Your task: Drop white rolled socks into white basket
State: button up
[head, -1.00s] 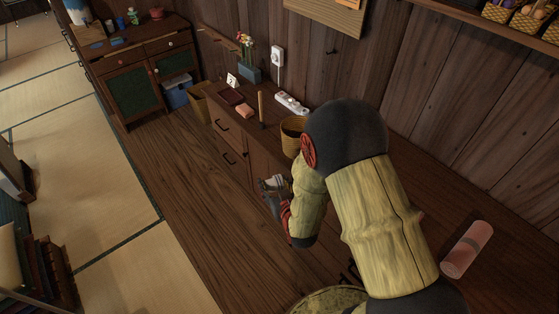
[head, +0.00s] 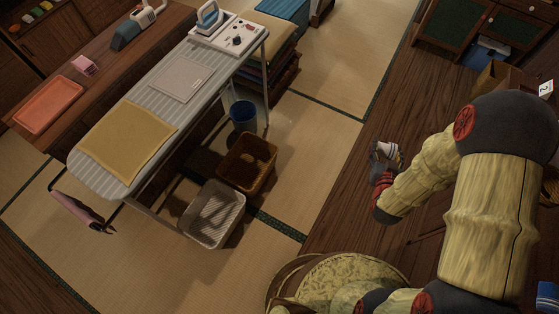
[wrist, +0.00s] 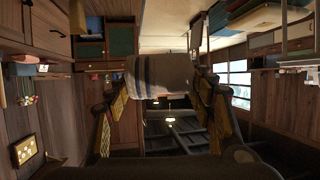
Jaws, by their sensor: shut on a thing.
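My gripper (head: 385,160) is shut on the white rolled socks (wrist: 163,72), a pale roll with darker stripes between my two fingers in the wrist view. In the head view the held roll is small and partly hidden by the fingers, above the wooden floor at the right. The white basket (head: 213,215) stands on the tatami left of my gripper, at the lower middle of the head view. It is apart from my gripper, and its inside looks empty.
A brown basket (head: 247,163) stands right behind the white one, with a blue bin (head: 243,116) beyond. An ironing board (head: 152,110) with a yellow cloth stands to their left. A round patterned cushion (head: 345,285) lies at the front. Floor between gripper and baskets looks clear.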

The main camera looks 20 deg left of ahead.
aim_at(219, 215)
jog(key=u, duration=1.75)
